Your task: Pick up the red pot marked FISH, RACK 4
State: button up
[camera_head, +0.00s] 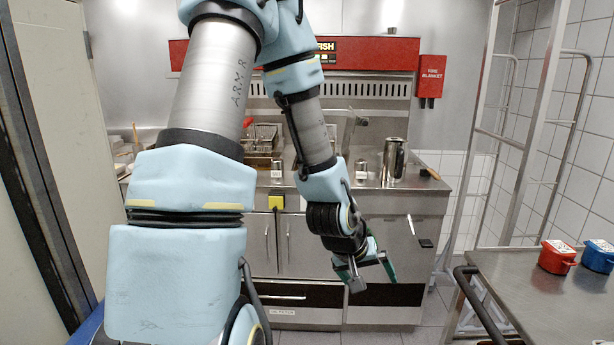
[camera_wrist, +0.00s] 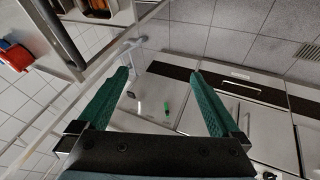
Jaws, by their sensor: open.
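A small red pot (camera_head: 557,258) with a white label on its lid stands on the steel table at the right in the head view. The label is too small to read. A blue pot (camera_head: 598,256) stands close at its right. My gripper (camera_head: 372,275) is open and empty, pointing down in front of the counter, well left of the red pot and apart from it. In the wrist view its two green fingers (camera_wrist: 160,74) are spread with nothing between them. A red shape with blue beside it shows at that view's top left edge; I cannot tell whether these are the pots.
The steel table (camera_head: 520,295) has a rail along its left side and bare top in front of the pots. A steel rack frame (camera_head: 480,130) stands behind it. A counter with fryer baskets (camera_head: 265,140) and a steel jug (camera_head: 394,160) is at the back.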

jog(key=s+a+r+g+y, duration=0.1)
jog(key=a+r, duration=0.3)
jog(key=a, duration=0.6)
jog(key=s+a+r+y, duration=0.1)
jog(key=a+r+y, duration=0.2)
jog(key=a, duration=0.7)
jog(key=shift+s+r+g+y, duration=0.2)
jog(key=shift+r+g+y, duration=0.2)
jog(key=shift+r, duration=0.45)
jog(key=shift+s+a+r, duration=0.1)
jog(key=shift+s+a, duration=0.1)
jog(key=shift+a, duration=0.05)
jog(key=shift+c, duration=0.2)
